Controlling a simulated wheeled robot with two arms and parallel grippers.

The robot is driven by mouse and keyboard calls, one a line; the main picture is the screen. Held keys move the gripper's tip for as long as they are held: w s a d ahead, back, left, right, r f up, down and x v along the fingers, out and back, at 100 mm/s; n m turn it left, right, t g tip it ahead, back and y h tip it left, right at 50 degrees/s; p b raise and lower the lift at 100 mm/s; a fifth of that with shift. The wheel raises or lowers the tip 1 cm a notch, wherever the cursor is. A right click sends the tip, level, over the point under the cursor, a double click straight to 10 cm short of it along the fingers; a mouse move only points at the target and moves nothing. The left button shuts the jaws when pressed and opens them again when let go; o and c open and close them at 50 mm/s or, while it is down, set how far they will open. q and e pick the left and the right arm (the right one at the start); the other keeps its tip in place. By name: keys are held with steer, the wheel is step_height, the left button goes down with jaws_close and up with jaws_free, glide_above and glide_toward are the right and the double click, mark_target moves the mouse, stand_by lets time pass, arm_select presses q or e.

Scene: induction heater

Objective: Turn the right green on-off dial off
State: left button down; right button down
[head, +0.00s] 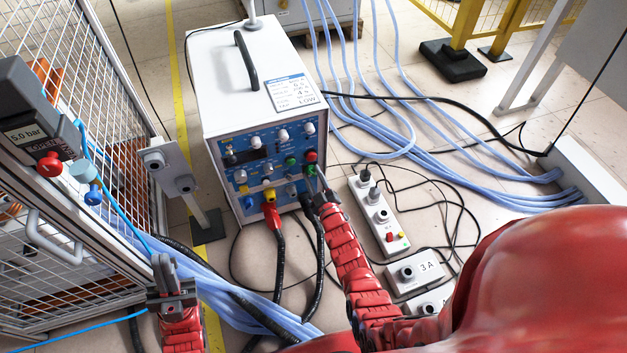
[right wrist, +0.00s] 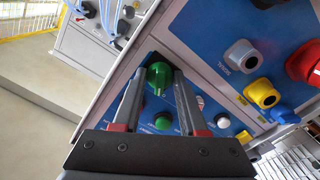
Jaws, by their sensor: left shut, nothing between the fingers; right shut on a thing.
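The induction heater (head: 235,95) is a white box with a blue control panel facing me. The right green dial (head: 309,170) is at the panel's right side, below a red knob (head: 311,156). It also shows in the right wrist view (right wrist: 159,76), between the fingertips. My right gripper (head: 317,182) is shut on this green dial; its fingers partly hide it in the head view. A second green control (head: 291,160) sits to its left. My left gripper (head: 172,284) is shut and empty, low at the left, away from the heater.
A yellow plug (head: 269,194) and a red plug (head: 271,215) with cables stick out of the panel's lower part. A socket strip (head: 378,213) lies on the floor to the right. A wire-mesh cage (head: 60,90) stands at the left. Blue hoses cross the floor.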

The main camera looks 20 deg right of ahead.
steer(key=shift+f+n+b, duration=0.1)
steer(key=shift+n+b, duration=0.65)
steer(key=shift+n, duration=0.35)
steer(key=shift+c, duration=2.4)
jaws_free()
steer(key=shift+s, duration=0.1)
